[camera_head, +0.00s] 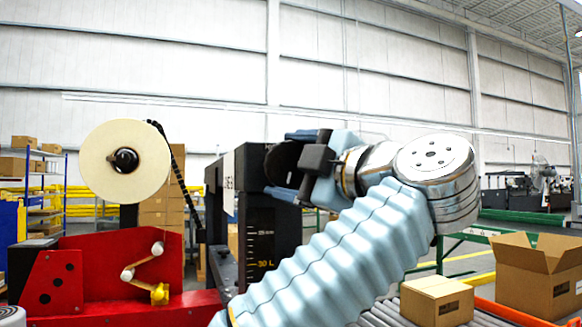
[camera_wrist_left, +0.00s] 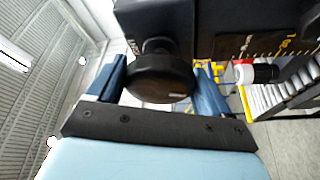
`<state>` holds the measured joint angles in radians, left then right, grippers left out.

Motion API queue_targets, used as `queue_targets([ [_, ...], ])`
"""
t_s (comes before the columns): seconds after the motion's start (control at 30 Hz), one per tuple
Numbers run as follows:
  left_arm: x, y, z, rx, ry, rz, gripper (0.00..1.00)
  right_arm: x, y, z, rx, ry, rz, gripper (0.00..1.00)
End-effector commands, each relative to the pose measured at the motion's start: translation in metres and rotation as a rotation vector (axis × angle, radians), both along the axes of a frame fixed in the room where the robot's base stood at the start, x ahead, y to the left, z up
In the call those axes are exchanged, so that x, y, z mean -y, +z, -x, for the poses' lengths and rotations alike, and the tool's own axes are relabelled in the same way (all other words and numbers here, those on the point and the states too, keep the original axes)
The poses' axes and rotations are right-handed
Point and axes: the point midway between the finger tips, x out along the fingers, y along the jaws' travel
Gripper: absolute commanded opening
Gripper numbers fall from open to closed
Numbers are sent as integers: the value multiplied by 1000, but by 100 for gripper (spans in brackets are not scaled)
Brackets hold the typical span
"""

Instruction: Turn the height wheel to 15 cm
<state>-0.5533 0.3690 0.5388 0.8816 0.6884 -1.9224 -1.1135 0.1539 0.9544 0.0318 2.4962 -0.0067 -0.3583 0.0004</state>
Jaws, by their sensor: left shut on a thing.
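The height wheel (camera_wrist_left: 160,82) is a dark round knob on a short shaft under the black machine head. It sits between the two blue fingers of my left gripper (camera_wrist_left: 160,70) in the left wrist view. In the head view the wheel (camera_head: 280,163) shows dark at the side of the black machine column (camera_head: 255,215), partly hidden by my left gripper (camera_head: 290,165), which is shut on it. A height scale (camera_head: 259,248) with white and yellow marks runs down the column; its pointer reading is too small to tell. My right gripper is not in view.
A red machine frame (camera_head: 75,270) with a large cream tape roll (camera_head: 125,160) stands at left. Cardboard boxes (camera_head: 437,300) sit on the roller conveyor at lower right.

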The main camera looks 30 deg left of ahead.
Motion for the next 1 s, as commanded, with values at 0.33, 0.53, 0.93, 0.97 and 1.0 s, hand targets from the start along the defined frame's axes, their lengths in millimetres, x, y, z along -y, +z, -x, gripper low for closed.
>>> queue_targets([
  [0.33, 1, 0, -1, 205, -2, 177, 49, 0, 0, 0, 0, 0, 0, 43],
  [0.53, 1, 0, -1, 276, -2, 239, 49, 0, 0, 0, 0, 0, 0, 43],
  [0.93, 0, 1, 0, 325, -2, 279, 49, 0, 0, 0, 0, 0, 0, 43],
  [0.97, 0, 1, 0, 326, -2, 279, 49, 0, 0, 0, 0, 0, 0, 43],
  [1.0, 0, 1, 0, 326, -2, 279, 49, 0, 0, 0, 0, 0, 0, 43],
])
